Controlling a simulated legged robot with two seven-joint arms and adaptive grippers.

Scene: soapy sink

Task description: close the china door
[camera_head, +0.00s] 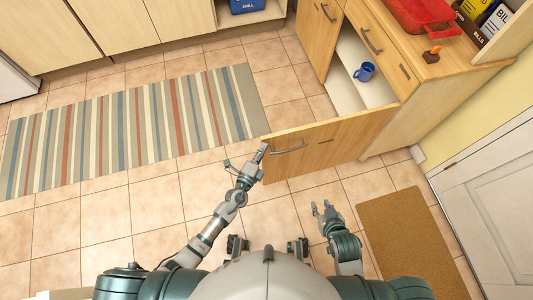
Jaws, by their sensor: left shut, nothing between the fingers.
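The wooden china door (335,142) stands swung open from the cabinet at the right, over the tiled floor.
The wooden cabinet (430,85) carries a red tray (418,14) and a small orange-topped object (432,54). A striped rug (130,125) lies at left and a brown mat (410,245) at lower right, near a white door (495,200). Tiled floor around the open door is clear.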

